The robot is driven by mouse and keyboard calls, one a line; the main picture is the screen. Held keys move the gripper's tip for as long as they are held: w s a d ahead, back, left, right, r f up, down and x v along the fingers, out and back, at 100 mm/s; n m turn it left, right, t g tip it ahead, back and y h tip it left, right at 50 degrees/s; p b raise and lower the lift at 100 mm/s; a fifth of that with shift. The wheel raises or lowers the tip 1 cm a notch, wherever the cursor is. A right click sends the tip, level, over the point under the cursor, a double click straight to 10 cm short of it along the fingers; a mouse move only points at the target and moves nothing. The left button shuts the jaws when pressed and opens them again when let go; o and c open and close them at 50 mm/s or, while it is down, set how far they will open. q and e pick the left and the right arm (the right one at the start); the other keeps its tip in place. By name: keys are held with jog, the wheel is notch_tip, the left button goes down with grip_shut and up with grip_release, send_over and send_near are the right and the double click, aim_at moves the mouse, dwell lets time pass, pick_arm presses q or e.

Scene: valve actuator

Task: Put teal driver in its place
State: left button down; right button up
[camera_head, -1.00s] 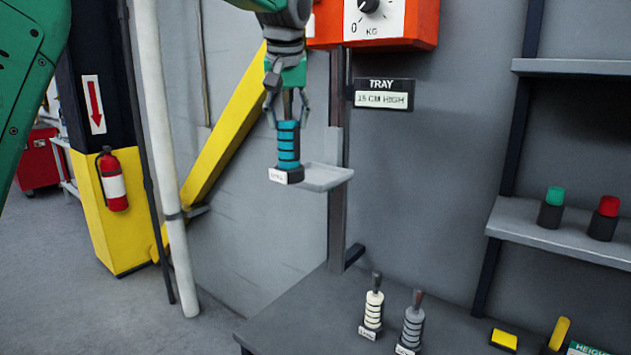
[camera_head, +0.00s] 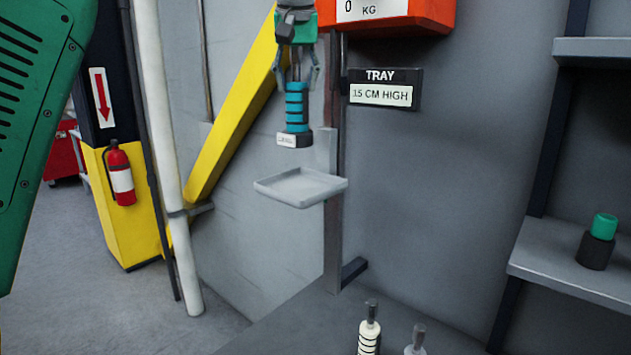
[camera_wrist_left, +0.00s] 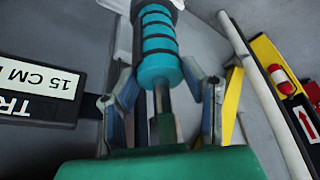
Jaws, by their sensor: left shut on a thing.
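The teal driver (camera_head: 296,108) has a banded teal handle and a dark end cap with a small white label. It hangs upright, handle down, from my left gripper (camera_head: 298,75), which is shut on it. The driver is above the grey tray (camera_head: 300,204), with a visible gap between the cap and the tray. In the left wrist view the teal handle (camera_wrist_left: 158,45) extends beyond the fingers of my left gripper (camera_wrist_left: 165,95). My right gripper is not in view.
The tray sits on a post under an orange scale (camera_head: 400,18) and beside a TRAY 15 CM HIGH sign (camera_head: 385,90). A cream driver (camera_head: 369,335) and a grey driver (camera_head: 416,345) stand on the bench. A green-topped item (camera_head: 598,242) stands on the right shelf.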

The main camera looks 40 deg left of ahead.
aim_at(297, 131)
pick_arm(q)
jog(key=f, duration=0.4)
jog(key=shift+s, duration=0.4)
jog(key=shift+s+f, duration=0.1)
jog(key=shift+f, duration=0.2)
jog(key=f, duration=0.2)
jog(key=w+f, duration=0.1)
jog(key=f, duration=0.1)
jog(key=shift+f, duration=0.3)
jog(key=shift+s, duration=0.2)
jog(key=shift+f, duration=0.1)
jog(key=c, duration=1)
grip_release()
jog(key=shift+f, duration=0.15)
jog(key=shift+o, duration=0.2)
jog(key=shift+d, duration=0.1)
jog(key=shift+s, duration=0.1)
